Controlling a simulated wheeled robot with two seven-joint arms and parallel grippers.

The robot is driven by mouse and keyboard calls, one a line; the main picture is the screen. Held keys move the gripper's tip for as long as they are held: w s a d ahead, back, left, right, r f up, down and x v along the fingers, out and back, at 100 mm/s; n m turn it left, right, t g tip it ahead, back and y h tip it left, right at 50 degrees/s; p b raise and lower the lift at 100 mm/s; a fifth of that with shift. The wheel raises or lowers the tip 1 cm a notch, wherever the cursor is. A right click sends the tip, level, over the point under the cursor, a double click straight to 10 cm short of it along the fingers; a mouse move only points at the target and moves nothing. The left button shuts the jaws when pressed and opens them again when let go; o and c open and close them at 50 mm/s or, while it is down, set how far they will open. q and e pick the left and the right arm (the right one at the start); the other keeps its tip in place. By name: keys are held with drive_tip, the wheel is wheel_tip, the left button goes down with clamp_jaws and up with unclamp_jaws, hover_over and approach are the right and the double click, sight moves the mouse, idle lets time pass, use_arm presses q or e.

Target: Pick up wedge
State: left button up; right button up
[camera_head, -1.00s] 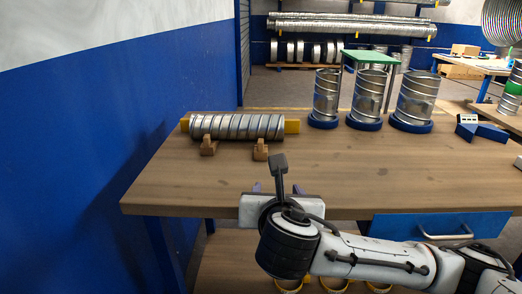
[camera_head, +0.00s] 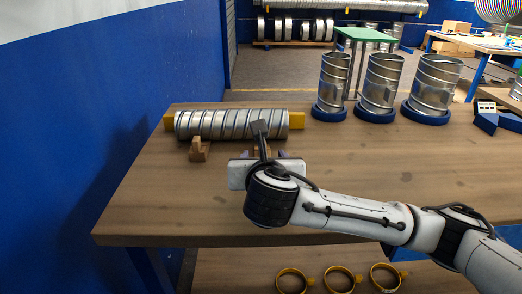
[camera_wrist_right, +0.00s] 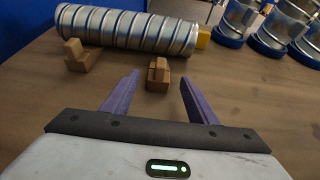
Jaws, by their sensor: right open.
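Two brown wooden wedges stand on the table at the near side of the silver spiral duct (camera_head: 225,124). The left wedge (camera_head: 199,150) shows clearly; it is also at the upper left of the right wrist view (camera_wrist_right: 80,57). The right wedge is mostly hidden by my arm in the head view, but shows in the right wrist view (camera_wrist_right: 158,76). My right gripper (camera_wrist_right: 160,80) is open and empty, its purple fingers either side of this wedge in the picture. I cannot tell whether the fingertips reach around it. My left gripper is not in view.
Yellow end blocks (camera_head: 296,121) show at both ends of the duct. Upright duct pieces (camera_head: 381,82) on blue bases stand at the back right. A blue wall (camera_head: 75,130) is on the left. The table's middle right is clear.

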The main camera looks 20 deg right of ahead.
drive_tip(key=shift+b+x, duration=0.3)
drive_tip(key=shift+x, duration=2.9)
drive_tip(key=shift+a, duration=0.1)
drive_tip(key=c, duration=1.3)
drive_tip(key=shift+o, duration=0.2)
drive_tip(key=shift+r, duration=0.1)
